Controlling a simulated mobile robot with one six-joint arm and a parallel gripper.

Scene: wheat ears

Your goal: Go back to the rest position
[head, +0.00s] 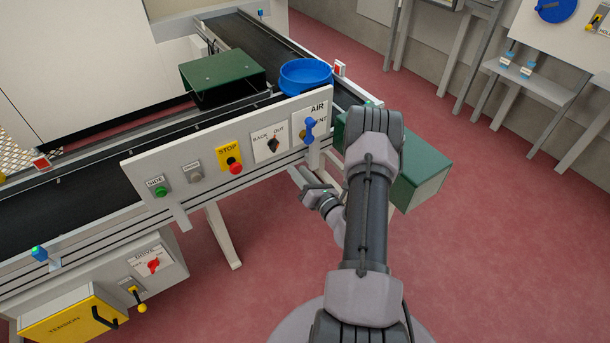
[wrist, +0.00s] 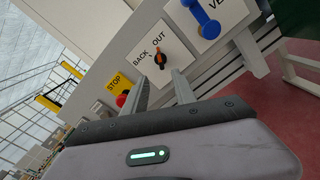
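My gripper (head: 298,177) is in front of the control panel (head: 205,153), below its right part, with my arm bent over from the right. In the wrist view my gripper (wrist: 160,80) has its two fingers apart, with nothing between them. Beyond the fingertips is the black BACK/OUT knob (wrist: 160,59) with an orange mark. It also shows in the head view (head: 273,145). The gripper appears clear of the panel, though the exact distance is hard to tell.
The panel also bears a blue AIR/VENT handle (head: 309,128), a red STOP button (head: 235,168) and a green SIDE button (head: 160,191). A blue bowl (head: 306,76) and green cover (head: 222,75) are on the conveyor. A green box (head: 425,180) stands behind my arm. Red floor is open at right.

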